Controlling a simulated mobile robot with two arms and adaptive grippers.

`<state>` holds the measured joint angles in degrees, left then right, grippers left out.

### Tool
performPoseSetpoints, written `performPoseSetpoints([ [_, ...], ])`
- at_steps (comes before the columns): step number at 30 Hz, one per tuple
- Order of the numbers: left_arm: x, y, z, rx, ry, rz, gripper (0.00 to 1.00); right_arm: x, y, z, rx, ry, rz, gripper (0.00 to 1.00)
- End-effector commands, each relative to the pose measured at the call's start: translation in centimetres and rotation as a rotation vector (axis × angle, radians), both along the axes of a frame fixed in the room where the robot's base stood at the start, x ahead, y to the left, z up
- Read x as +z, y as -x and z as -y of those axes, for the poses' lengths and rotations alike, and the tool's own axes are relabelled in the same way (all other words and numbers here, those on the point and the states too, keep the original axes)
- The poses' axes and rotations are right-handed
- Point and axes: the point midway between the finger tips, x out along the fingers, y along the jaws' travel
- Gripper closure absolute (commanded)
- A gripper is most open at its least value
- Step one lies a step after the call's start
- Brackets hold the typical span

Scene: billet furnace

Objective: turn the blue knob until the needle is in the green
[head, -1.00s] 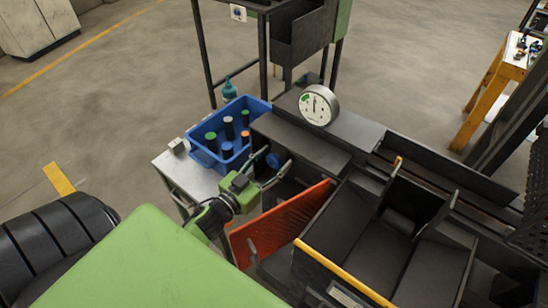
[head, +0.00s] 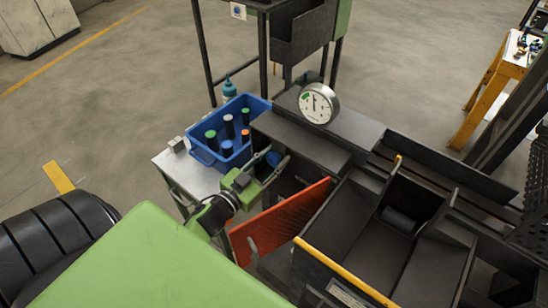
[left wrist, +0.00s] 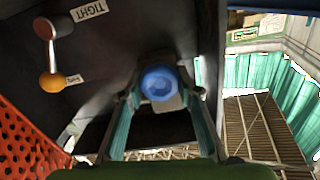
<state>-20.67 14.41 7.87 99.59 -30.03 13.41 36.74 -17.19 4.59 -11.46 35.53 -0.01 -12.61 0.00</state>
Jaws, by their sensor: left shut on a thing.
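The blue knob (head: 273,158) sits on the dark machine front below the gauge. It also shows in the left wrist view (left wrist: 160,83) as a round blue cap between the two fingers. My left gripper (head: 277,168) is shut on the knob, its fingers at either side, and partly hides it in the head view. The round white gauge (head: 319,104) stands on the dark ledge. Its green patch is at the upper left of the dial. The thin needle points roughly straight up, seemingly just right of the green. My right gripper is not in view.
A blue crate (head: 205,155) with several dark cylinders stands on a pale table left of the knob. An orange perforated panel (head: 285,220) is close below my left gripper. A lever with an orange ball (left wrist: 53,83) is beside a TIGHT label (left wrist: 90,10).

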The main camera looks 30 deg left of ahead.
Motion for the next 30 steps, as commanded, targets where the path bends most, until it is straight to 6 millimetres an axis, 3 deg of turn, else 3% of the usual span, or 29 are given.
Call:
performPoseSetpoints([
  [21, -0.11, 0.00, 0.27, 0.000, -0.597, 0.049, 0.90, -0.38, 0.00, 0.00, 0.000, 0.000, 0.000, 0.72],
  [30, -0.16, 0.00, 0.31, 0.000, -0.763, 0.061, 0.90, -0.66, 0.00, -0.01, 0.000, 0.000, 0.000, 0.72],
])
